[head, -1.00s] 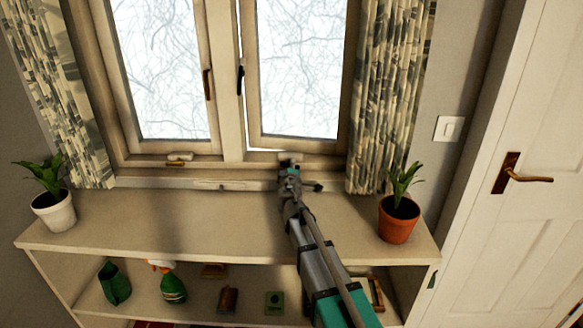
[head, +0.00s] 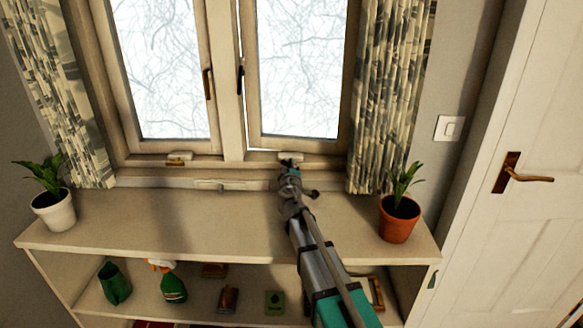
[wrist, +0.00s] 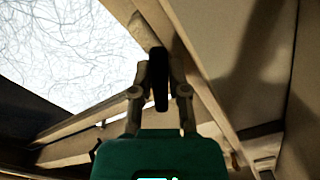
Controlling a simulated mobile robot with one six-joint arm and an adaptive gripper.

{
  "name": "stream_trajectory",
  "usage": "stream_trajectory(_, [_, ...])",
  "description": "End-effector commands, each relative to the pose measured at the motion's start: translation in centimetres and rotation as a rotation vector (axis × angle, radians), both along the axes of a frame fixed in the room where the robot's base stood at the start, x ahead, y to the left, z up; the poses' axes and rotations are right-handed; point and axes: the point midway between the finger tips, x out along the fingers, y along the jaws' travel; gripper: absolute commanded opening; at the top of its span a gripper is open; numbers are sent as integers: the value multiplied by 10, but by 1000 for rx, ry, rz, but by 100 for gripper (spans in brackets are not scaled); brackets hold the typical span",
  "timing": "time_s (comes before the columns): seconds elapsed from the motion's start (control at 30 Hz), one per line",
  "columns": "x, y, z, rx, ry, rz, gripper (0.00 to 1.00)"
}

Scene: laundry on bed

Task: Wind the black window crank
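The black window crank (wrist: 159,80) shows in the wrist view as a dark upright bar between the two fingers of my gripper (wrist: 160,82). The fingers lean in against both its sides and look closed on it. In the head view my gripper (head: 288,166) is at the sill under the right window pane, just below a pale crank housing (head: 291,156). The crank itself is mostly hidden there by the gripper. The right window sash (head: 298,142) stands slightly apart from its frame, with a thin bright strip along its left side.
A second pale housing (head: 180,157) sits under the left pane. A white-potted plant (head: 54,213) and a terracotta-potted plant (head: 399,222) stand at the ends of the shelf top (head: 150,225). Curtains (head: 385,100) hang beside the window. The shelf top between the plants is mostly clear.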

Motion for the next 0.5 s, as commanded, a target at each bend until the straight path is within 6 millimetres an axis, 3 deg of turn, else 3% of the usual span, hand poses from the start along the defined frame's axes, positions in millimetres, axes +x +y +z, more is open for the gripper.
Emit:
stream_trajectory(0.03, [0, 0, 0, 0, 0, 0, 34])
stream_trajectory(0.13, [0, 0, 0, -1, 0, 0, 52])
stream_trajectory(0.17, [0, 0, 0, -1, 0, 0, 54])
stream_trajectory(0.5, [0, 0, 0, -1, 0, 1, 54])
